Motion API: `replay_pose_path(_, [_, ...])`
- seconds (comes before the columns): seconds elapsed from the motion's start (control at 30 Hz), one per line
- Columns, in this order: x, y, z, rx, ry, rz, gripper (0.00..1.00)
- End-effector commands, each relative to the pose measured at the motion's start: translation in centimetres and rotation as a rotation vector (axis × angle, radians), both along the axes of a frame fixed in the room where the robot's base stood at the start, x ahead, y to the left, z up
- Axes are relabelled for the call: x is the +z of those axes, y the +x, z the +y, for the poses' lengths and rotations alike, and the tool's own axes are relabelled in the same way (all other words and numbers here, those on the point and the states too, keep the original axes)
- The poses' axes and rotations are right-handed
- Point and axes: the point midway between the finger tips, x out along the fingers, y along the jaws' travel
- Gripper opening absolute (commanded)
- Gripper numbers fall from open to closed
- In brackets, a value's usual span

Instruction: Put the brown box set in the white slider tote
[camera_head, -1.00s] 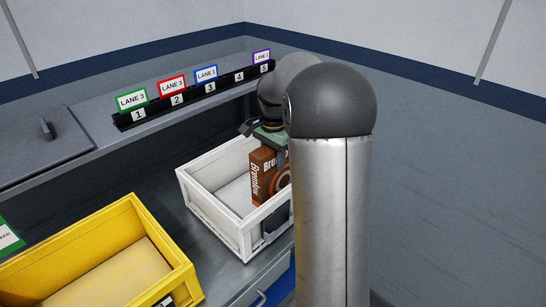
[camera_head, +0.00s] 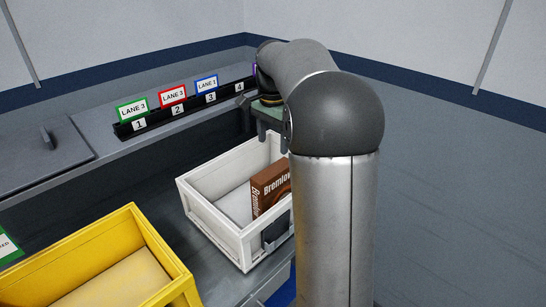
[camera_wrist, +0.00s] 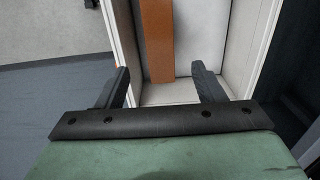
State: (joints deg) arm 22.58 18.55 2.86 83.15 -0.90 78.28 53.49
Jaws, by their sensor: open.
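The brown box set (camera_head: 271,187) stands inside the white slider tote (camera_head: 218,227), toward its right side, with lettering on its faces. My arm hides its right part in the head view. In the wrist view the box (camera_wrist: 158,40) shows as a brown strip between the tote's pale walls (camera_wrist: 248,45). My gripper (camera_head: 270,143) is above the tote's far side, apart from the box. In the wrist view the two fingers (camera_wrist: 160,80) are spread wide with nothing between them.
A yellow tote (camera_head: 160,255) stands at the lower left. A black rail with numbered lane cards (camera_head: 175,112) runs along the shelf behind. A grey lidded panel (camera_head: 45,145) lies at the left. The grey surface between the totes (camera_head: 190,245) is clear.

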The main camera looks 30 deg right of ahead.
Motion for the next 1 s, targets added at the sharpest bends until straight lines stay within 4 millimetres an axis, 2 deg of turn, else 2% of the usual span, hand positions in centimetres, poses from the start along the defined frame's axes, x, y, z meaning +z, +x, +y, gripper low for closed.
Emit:
replay_pose_path(0.1, [2.0, 0.1, -0.1, -0.001, -0.001, -0.002, 0.63])
replay_pose_path(0.2, [2.9, 0.0, -0.1, -0.001, -0.001, -0.001, 0.63])
replay_pose_path(0.4, [3.6, -0.1, 0.1, 0.003, 0.0, 0.0, 0.63])
replay_pose_path(0.47, [3.5, -0.4, 0.6, 0.023, 0.0, 0.001, 0.63])
replay_pose_path(0.57, [3.1, -1.9, 2.7, 0.122, -0.004, -0.004, 0.63])
replay_pose_path(0.67, [1.9, -4.9, 6.4, 0.307, -0.01, -0.011, 0.63])
replay_pose_path(0.77, [-0.4, -9.6, 10.4, 0.545, -0.018, -0.024, 0.63])
replay_pose_path(0.8, [-1.5, -11.7, 11.9, 0.644, -0.022, -0.029, 0.63])
replay_pose_path(0.9, [-4.6, -17.0, 14.8, 0.878, -0.029, -0.041, 0.63])
replay_pose_path(1.0, [-7.6, -21.5, 16.7, 1.068, -0.037, -0.052, 0.63])
